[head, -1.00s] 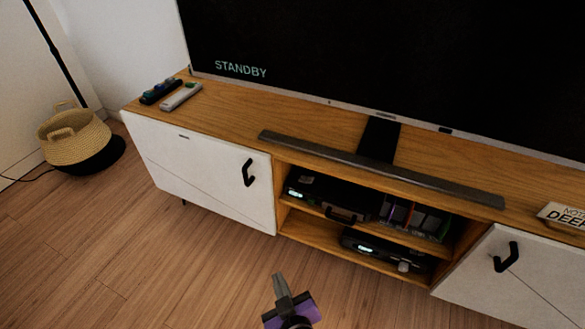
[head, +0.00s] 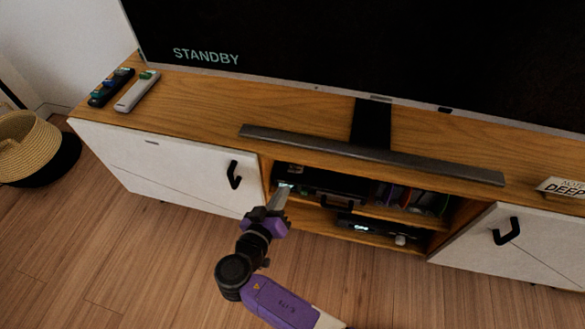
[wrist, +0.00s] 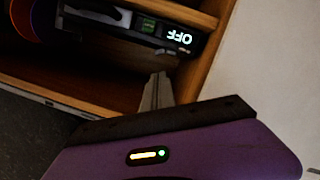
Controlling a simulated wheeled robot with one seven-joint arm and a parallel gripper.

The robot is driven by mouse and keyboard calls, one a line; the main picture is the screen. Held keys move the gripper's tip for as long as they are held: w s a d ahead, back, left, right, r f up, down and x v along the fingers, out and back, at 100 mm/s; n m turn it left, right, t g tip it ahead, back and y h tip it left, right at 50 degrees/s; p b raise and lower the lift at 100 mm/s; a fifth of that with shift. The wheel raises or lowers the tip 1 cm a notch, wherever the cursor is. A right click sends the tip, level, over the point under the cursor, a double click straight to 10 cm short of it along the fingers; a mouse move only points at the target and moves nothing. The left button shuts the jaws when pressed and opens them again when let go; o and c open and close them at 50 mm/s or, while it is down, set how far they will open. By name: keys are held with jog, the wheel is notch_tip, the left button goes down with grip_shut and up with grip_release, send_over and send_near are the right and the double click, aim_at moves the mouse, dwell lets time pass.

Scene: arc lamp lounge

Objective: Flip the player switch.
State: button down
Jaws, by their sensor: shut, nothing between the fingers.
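The player (head: 335,183) is a black device on the upper open shelf of the TV cabinet, partly behind my gripper in the head view. In the wrist view the player (wrist: 98,9) appears upside down. Its lit display (wrist: 178,36) reads OFF, and a small green-lit part (wrist: 147,25), perhaps the switch, sits beside it. My gripper (head: 285,188) is shut and empty, in front of the left end of the shelf opening. In the wrist view its fingertips (wrist: 160,76) point toward the player's front, just apart from the display in the picture; whether they touch anything cannot be told.
A second black device (head: 368,229) stands on the lower shelf. White cabinet doors with black handles (head: 234,175) (head: 506,231) flank the opening. A soundbar (head: 370,155) and two remotes (head: 137,92) (head: 111,87) lie on top, below the standby TV. The floor in front is clear.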

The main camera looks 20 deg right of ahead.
aim_at(296, 179)
jog(key=b+x, duration=0.2)
jog(key=x, duration=0.8)
jog(key=shift+b, duration=0.3)
jog(key=shift+s+f, duration=0.1)
jog(key=shift+f, duration=0.05)
jog(key=shift+s+d+f+b, duration=0.15)
jog(key=shift+f+b, duration=0.25)
jog(key=shift+b, duration=0.3)
jog(key=shift+r+m, duration=0.2)
jog(key=shift+m, duration=0.1)
